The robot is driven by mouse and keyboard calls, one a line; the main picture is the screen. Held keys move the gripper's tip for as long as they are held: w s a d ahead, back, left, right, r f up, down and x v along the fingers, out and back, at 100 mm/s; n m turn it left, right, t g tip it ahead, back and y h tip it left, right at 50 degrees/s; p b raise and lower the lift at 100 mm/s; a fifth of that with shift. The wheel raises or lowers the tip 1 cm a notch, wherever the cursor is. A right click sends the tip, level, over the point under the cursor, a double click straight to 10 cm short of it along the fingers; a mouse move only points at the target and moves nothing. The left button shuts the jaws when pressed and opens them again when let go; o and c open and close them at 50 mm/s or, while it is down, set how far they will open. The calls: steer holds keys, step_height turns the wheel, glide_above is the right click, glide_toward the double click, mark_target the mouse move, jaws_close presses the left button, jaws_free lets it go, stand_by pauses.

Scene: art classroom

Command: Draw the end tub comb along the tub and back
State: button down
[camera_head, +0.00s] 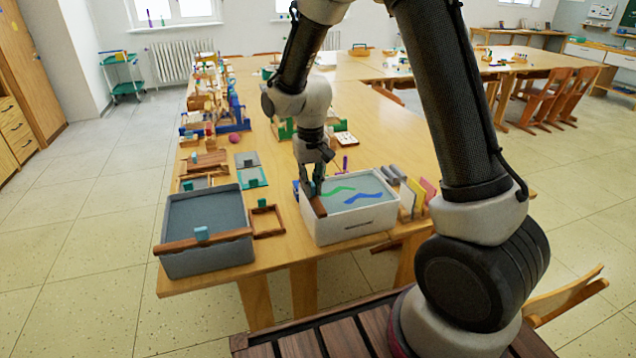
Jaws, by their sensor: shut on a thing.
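A white tub (352,225) stands near the table's front edge, with green and blue streaks on the pale liquid (350,190) inside. A brown wooden comb (318,207) lies across the tub's left end. My gripper (315,188) reaches down from above and is shut on this comb's teal grip, which the fingers partly hide. The comb's teeth are not visible, and I cannot tell how deep they reach.
A grey tub (208,259) stands to the left with another wooden comb (205,240) across its near end. A small wooden frame (267,221) lies between the tubs. Coloured cards (418,195) stand close to the white tub's right side. Frames and tools crowd the table's left side behind.

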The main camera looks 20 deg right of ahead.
steer(key=shift+a, duration=0.15)
steer(key=c, duration=1.5)
jaws_free()
steer(key=shift+a, duration=0.15)
step_height(320, 180, up, 12)
steer(key=s+d+r+t, duration=0.1)
steer(key=s+d+r, duration=0.2)
steer(key=s+d, duration=0.2)
steer(key=s+d+r+t, duration=0.2)
steer(key=s+d+r, duration=0.2)
steer(key=s, duration=0.7)
steer(key=s+d+r+t, duration=0.1)
steer(key=s+d+r, duration=0.2)
steer(key=s+d, duration=0.3)
steer(key=shift+s+d+r, duration=0.15)
steer(key=shift+s, duration=0.6)
steer(key=shift+s+d+r, duration=0.1)
steer(key=shift+s, duration=0.65)
